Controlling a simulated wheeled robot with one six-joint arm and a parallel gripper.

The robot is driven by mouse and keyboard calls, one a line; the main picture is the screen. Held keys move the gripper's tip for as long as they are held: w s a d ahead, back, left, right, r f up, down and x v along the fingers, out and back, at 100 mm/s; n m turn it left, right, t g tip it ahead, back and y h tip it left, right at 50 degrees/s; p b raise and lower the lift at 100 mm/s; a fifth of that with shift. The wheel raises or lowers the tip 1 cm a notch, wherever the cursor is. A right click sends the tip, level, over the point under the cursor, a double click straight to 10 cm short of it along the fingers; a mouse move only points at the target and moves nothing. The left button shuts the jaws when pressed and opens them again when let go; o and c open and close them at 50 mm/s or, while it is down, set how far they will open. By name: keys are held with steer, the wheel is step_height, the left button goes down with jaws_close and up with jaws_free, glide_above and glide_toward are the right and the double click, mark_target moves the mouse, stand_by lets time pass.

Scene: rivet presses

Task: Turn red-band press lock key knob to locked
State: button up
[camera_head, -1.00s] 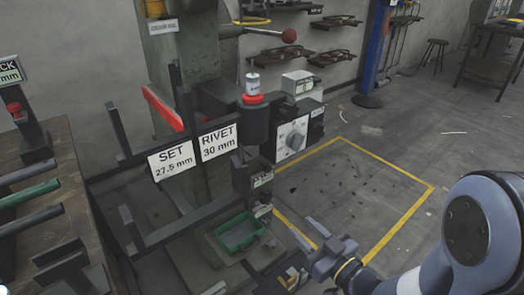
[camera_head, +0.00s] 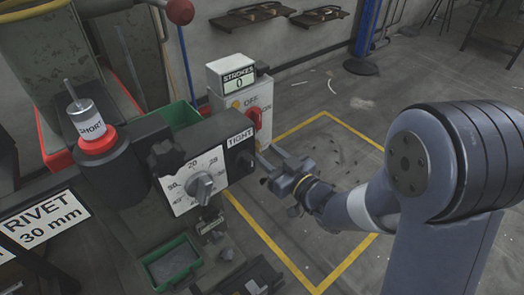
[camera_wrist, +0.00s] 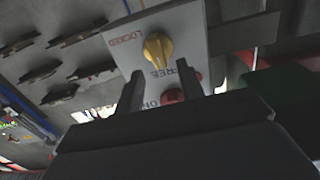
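In the head view my gripper (camera_head: 268,166) is in front of the switch box (camera_head: 222,96) of the press, which has a red band (camera_head: 98,140) under the cylinder marked SHORT. A red switch (camera_head: 252,118) is on the box.
A dial (camera_head: 201,187) and a dark knob under TIGHT (camera_head: 245,160) face out left of my gripper. A STROKES counter (camera_head: 240,84) reads 0. Green bins (camera_head: 172,264) are at the press.

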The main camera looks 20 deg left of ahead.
mark_target(260, 148)
steer(key=shift+x, duration=1.55)
steer(key=shift+c, duration=0.2)
jaws_close()
